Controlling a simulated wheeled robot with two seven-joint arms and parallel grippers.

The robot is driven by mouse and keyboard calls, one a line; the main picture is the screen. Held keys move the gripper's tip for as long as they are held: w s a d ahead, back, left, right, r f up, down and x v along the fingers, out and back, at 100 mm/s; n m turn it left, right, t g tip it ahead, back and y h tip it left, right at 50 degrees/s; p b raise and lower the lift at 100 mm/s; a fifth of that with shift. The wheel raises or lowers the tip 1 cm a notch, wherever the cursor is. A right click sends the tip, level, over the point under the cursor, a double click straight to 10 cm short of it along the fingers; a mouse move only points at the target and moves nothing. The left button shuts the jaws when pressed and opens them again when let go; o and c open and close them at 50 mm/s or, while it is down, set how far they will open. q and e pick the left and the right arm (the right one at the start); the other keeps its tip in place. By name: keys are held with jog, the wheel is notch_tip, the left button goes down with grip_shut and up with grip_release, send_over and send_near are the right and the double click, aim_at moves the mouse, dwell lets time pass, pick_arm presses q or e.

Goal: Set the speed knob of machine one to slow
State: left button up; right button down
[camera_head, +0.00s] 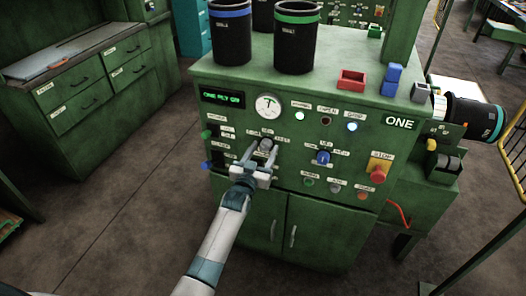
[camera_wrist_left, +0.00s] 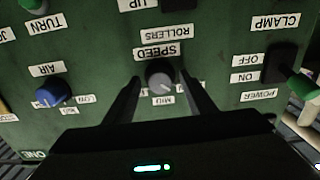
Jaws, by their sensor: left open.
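Machine one (camera_head: 240,125) is a green cabinet with a control panel on its front and a "ONE" label. The grey speed knob (camera_wrist_left: 161,78) sits under a "SPEED" label in the left wrist view, where the panel appears upside down. A pale mark on the knob seems to face the "MID" label. The knob also shows in the head view (camera_head: 267,144), partly covered by the gripper. My left gripper (camera_head: 262,158) is open, with one finger on each side of the knob. I cannot tell whether the fingers touch it.
A red stop button (camera_head: 379,167) is at the panel's right.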

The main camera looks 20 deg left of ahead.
pick_arm(q)
jog(key=shift+s, duration=0.1)
jog(key=s+b, duration=0.3)
jog(key=s, duration=1.4)
jog(key=shift+a, duration=0.3)
pick_arm(e)
jog(key=f, duration=0.1)
jog(key=w+f, duration=0.2)
jog(key=shift+a+t, duration=0.3)
pick_arm(q)
jog(key=shift+s, duration=0.1)
pick_arm(e)
jog(key=shift+s, duration=0.1)
pick_arm(q)
jog(key=shift+f, duration=0.1)
